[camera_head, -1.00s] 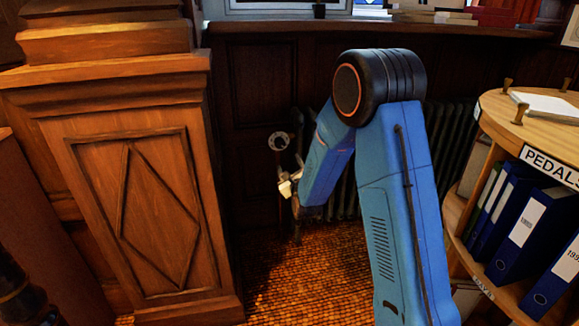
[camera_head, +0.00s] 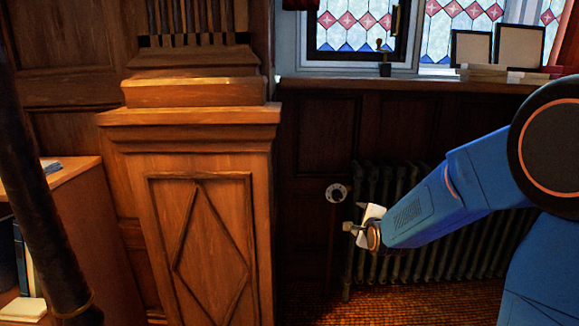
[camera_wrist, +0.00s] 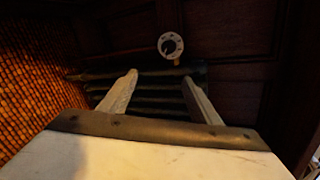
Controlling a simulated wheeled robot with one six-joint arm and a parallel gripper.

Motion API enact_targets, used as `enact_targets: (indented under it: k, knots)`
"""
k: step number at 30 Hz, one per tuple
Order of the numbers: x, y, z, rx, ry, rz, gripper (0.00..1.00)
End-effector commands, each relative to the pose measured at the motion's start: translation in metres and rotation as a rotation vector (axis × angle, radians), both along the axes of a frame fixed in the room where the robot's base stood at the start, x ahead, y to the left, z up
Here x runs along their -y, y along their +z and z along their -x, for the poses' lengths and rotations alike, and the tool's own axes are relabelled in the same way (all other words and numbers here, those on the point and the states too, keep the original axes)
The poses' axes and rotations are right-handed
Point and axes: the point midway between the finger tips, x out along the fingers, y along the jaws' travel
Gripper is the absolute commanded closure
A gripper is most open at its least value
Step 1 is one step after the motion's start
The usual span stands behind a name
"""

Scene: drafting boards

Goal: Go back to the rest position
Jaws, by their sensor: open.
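My gripper (camera_head: 350,228) is at the end of my blue arm, in front of the dark ribbed radiator (camera_head: 405,185) in the head view. In the wrist view my gripper (camera_wrist: 160,77) shows two pale fingers spread apart with nothing between them. A round white dial (camera_head: 336,192) with a dark centre is just above and left of the fingertips in the head view. The dial (camera_wrist: 171,45) lies beyond the fingertips in the wrist view, with the radiator (camera_wrist: 150,103) behind the fingers. I cannot tell the exact distance to either.
A carved wooden pillar (camera_head: 200,225) stands left of the radiator. A wooden cabinet (camera_head: 85,215) and a dark pole (camera_head: 45,190) are at the far left. A windowsill (camera_head: 420,84) holds frames (camera_head: 470,48) and a small dark object (camera_head: 384,62). Woven floor (camera_head: 400,302) shows below.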

Motion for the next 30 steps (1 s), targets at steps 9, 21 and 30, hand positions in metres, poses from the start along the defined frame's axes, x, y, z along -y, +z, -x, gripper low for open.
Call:
enact_targets:
  k: [9, 21, 30]
  knots:
    - [0.012, 0.028, 0.088, -0.164, 0.198, 0.401, 0.43]
    - [0.028, 0.04, 0.222, -0.352, 0.547, 0.869, 0.43]
    - [0.041, 0.037, 0.334, -0.457, 0.872, 1.171, 0.43]
